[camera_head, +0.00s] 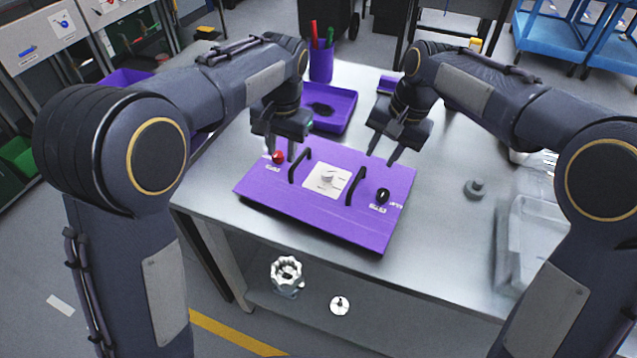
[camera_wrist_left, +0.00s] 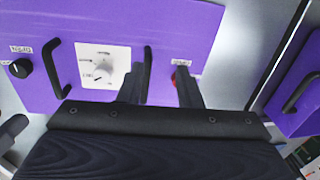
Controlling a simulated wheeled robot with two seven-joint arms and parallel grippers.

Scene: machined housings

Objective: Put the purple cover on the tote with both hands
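The purple cover (camera_head: 300,215) is a flat panel on the table with two black handles, a white plate with a knob, a red button and a black knob. It also shows in the left wrist view (camera_wrist_left: 215,35). My left gripper (camera_head: 280,154) is open above its left handle (camera_head: 299,165); in the left wrist view that handle (camera_wrist_left: 148,75) appears between the fingers. My right gripper (camera_head: 384,153) is open and empty, above and right of the right handle (camera_head: 356,186). I cannot tell which container is the tote; a grey bin (camera_head: 507,245) stands at right.
A purple tray (camera_head: 345,112) with a dark item lies behind the cover, beside a purple pen cup (camera_head: 321,66). A small grey part (camera_head: 475,188) lies on the table at right. A white geared part (camera_head: 287,275) is on the lower shelf. The table right of the cover is mostly clear.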

